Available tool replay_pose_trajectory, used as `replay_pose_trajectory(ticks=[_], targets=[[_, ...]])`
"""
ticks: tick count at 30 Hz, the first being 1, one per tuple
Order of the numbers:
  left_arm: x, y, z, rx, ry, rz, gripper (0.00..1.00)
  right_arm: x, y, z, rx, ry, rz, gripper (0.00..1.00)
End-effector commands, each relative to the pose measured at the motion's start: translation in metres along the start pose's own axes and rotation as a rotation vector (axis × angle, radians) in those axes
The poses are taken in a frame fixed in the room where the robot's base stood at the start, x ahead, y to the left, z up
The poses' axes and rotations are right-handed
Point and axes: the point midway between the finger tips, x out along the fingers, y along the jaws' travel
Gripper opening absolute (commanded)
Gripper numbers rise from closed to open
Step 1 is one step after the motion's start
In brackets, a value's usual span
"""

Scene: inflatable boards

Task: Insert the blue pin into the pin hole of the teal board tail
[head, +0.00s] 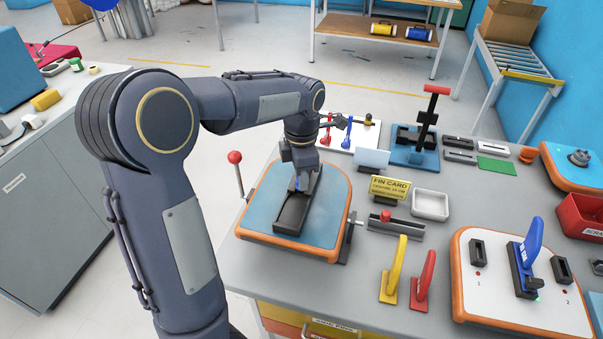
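The teal board tail (333,203), with an orange rim, lies on the grey bench. A long black slotted box (292,213) is set in its middle. My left gripper (300,185) points down over the far end of this box. A small blue bit shows at its fingertips, but it is too small to tell whether it is a held pin. A blue pin-like piece (347,140) stands on a white tray behind the board, beside a red one (327,132). The pin hole cannot be made out. My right gripper is not in view.
A red-knobbed lever (235,158) stands at the board's left. To its right are a yellow fin card (390,188), a white dish (430,204), and yellow (394,268) and red (424,280) upright fins. A white board (487,300) holds a blue fin (531,243).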

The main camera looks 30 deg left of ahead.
Motion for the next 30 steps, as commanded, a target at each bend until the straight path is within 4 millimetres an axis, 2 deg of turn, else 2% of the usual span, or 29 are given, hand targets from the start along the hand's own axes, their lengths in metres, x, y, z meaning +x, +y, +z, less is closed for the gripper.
replay_pose_trajectory(ticks=[1, 5, 19, 23, 30], targets=[[-0.001, 0.000, 0.000, 0.000, 0.000, 0.000, 0.32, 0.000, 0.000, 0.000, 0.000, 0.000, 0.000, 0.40], [-0.001, 0.000, 0.000, 0.000, 0.000, 0.001, 0.48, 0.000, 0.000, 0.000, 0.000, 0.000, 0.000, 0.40], [-0.003, 0.003, 0.000, -0.002, -0.003, 0.008, 0.48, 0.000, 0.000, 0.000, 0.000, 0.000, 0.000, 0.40], [-0.018, 0.003, 0.001, -0.002, -0.007, 0.012, 0.48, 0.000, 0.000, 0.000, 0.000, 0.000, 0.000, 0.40], [-0.060, -0.001, 0.000, -0.001, -0.006, 0.007, 0.48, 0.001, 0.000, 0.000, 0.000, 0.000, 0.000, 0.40]])
